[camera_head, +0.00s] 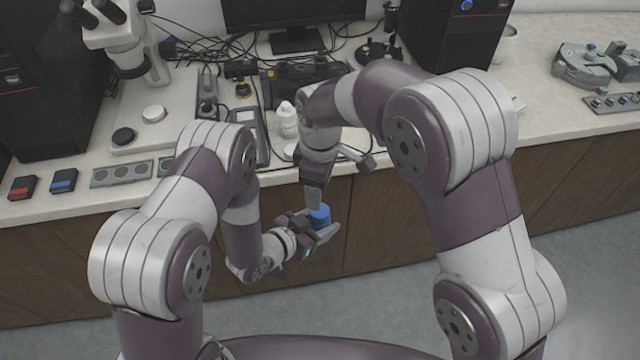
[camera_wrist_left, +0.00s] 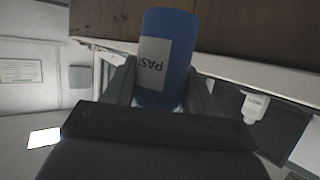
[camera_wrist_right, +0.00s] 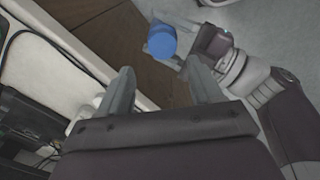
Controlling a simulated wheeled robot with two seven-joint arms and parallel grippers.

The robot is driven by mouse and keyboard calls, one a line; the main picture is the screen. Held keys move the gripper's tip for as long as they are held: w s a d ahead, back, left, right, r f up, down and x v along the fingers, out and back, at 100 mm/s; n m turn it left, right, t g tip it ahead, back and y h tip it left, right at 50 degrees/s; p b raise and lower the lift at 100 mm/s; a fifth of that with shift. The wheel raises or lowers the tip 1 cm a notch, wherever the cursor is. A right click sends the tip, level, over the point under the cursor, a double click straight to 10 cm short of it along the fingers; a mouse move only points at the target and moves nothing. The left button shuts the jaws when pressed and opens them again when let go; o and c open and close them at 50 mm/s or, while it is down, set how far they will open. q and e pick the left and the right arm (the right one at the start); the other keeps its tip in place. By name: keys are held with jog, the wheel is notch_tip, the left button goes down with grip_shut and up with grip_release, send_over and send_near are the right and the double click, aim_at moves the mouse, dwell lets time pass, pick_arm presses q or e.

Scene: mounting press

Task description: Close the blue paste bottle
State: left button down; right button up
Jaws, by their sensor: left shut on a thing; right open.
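The blue paste bottle (camera_head: 320,214) is held out in front of the bench edge by my left gripper (camera_head: 324,232). In the left wrist view the bottle (camera_wrist_left: 178,60) stands between the two fingers, with a white label reading "PAST". My right gripper (camera_head: 314,198) is above and close to the bottle in the head view. In the right wrist view my right gripper (camera_wrist_right: 160,80) has its fingers spread with nothing between them. The bottle's round blue top (camera_wrist_right: 161,41) lies beyond the fingertips there. I cannot tell whether that top is a lid.
A white bottle (camera_head: 287,120) stands on the bench behind my right forearm. A microscope (camera_head: 128,45), a red box (camera_head: 22,187) and a blue box (camera_head: 63,181) are at the left. A grey device (camera_head: 590,68) is at the far right.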

aim_at(320, 224)
jog(key=n, duration=0.7)
jog(key=shift+r, duration=0.3)
jog(key=n, duration=0.7)
jog(key=shift+s+d+r+n, duration=0.1)
jog(key=shift+s+n, duration=0.05)
jog(key=shift+n, duration=0.15)
jog(key=shift+f, duration=4.05)
